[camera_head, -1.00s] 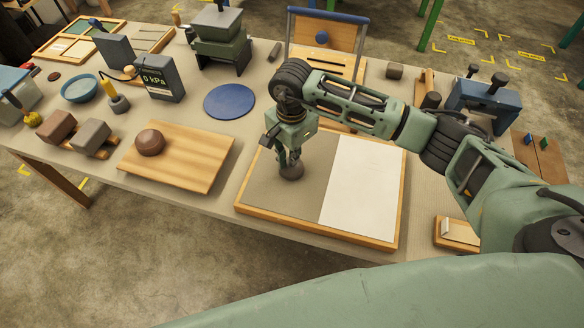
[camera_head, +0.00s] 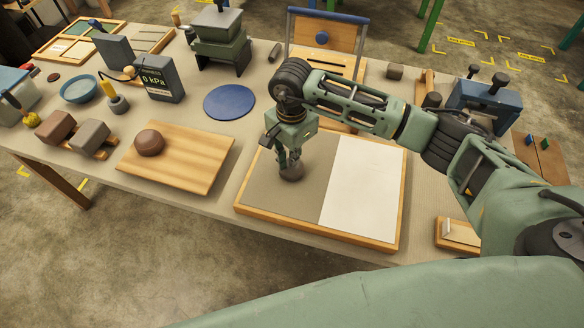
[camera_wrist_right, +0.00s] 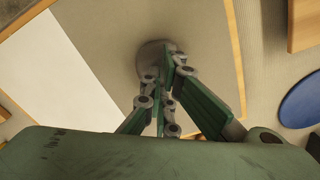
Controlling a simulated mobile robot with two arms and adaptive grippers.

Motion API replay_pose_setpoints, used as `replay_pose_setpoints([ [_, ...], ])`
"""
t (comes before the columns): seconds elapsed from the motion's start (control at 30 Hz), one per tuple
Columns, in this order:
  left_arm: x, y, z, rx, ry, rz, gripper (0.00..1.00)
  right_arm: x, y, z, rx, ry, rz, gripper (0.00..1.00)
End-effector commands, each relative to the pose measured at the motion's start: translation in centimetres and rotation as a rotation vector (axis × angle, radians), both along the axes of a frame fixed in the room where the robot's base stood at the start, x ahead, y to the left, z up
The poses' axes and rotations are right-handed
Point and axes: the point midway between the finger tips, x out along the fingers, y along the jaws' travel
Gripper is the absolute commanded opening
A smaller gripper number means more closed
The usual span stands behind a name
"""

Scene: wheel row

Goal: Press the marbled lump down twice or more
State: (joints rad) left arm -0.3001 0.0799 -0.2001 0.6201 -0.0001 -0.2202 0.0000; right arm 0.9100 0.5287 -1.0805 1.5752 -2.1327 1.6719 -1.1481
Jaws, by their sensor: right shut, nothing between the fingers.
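The marbled lump (camera_head: 292,172) is a grey-brown mound on the grey half of a wood-framed board (camera_head: 267,202). It also shows in the right wrist view (camera_wrist_right: 152,58), partly hidden by my fingers. My right gripper (camera_head: 289,162) points down at the lump from above, its fingers shut and empty. In the right wrist view the fingertips (camera_wrist_right: 166,62) overlap the lump's near side; they look to be at or very close to its top, but I cannot tell if they touch. My left gripper is not in view.
The board's other half is a white sheet (camera_head: 361,188). A wooden board (camera_head: 190,165) with a brown ball (camera_head: 149,142) lies to the left. A blue disc (camera_head: 229,101) and a gauge reading 0 kPa (camera_head: 160,82) stand behind.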

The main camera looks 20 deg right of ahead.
Motion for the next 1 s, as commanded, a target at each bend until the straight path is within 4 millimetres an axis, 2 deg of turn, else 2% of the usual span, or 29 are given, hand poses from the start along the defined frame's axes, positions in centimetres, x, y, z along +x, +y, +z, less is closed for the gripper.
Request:
replay_pose_setpoints([
  [1.0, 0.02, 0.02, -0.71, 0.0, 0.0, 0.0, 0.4, -0.17, 0.03, -0.46, 0.0, 0.004, 0.001, 0.0],
])
